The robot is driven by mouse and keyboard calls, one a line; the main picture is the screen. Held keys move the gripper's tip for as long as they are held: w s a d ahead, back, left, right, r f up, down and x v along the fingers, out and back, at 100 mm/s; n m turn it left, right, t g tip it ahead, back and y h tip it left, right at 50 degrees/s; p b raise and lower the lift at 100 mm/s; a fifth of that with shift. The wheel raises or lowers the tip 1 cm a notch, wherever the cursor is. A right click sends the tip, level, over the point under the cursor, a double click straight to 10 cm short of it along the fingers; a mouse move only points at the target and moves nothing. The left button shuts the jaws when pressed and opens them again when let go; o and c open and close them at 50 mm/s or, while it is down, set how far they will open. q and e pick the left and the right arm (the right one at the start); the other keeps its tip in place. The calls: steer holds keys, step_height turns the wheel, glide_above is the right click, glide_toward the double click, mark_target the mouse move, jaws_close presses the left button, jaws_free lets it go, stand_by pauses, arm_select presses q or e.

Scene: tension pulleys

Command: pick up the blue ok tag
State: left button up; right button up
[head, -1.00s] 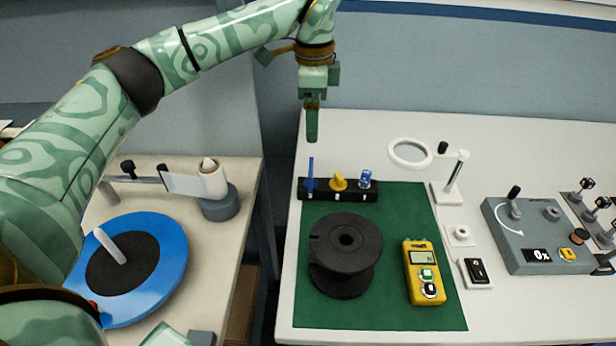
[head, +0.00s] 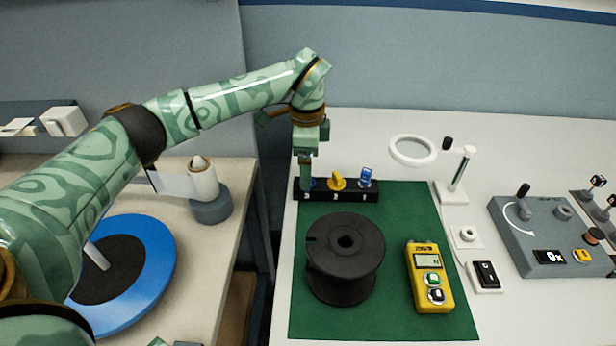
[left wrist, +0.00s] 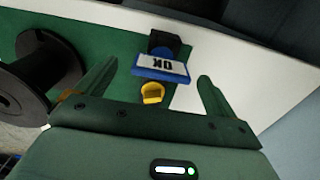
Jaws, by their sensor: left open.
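The blue OK tag (left wrist: 162,67) stands at the left end of the black holder (head: 351,195). In the left wrist view its white face with upside-down "OK" lettering lies between my spread fingers. My left gripper (head: 306,184) is open and lowered over that end of the holder, hiding most of the tag in the head view. I cannot tell whether the fingers touch it. A yellow tag (head: 338,181) stands beside it, also seen in the left wrist view (left wrist: 152,92). Another blue tag (head: 365,177) stands farther right.
A black spool (head: 345,255) and a yellow meter (head: 429,277) rest on the green mat (head: 400,205) in front of the holder. A ring magnifier (head: 413,151) and a grey control box (head: 545,235) stand to the right. A blue disc (head: 155,290) is on the left bench.

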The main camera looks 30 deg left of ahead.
arm_select(q)
step_height(320, 180, down, 4)
steer(key=shift+w+a+r+b, duration=0.1)
steer(key=shift+a+b, duration=0.05)
steer(key=shift+b, duration=0.25)
steer(key=c, duration=1)
steer(key=shift+c, duration=0.2)
steer(key=shift+r, duration=0.15)
steer(key=shift+r, duration=0.25)
steer(key=r+p, duration=0.1)
steer(key=r, duration=0.2)
steer(key=shift+s+d+r+p, duration=0.2)
steer(key=shift+r+p, duration=0.05)
steer(key=shift+p, duration=0.1)
steer(key=s+d+r+p, duration=0.2)
steer(key=s+d+r, duration=0.7)
steer(key=s, duration=0.1)
steer(key=shift+p, duration=0.35)
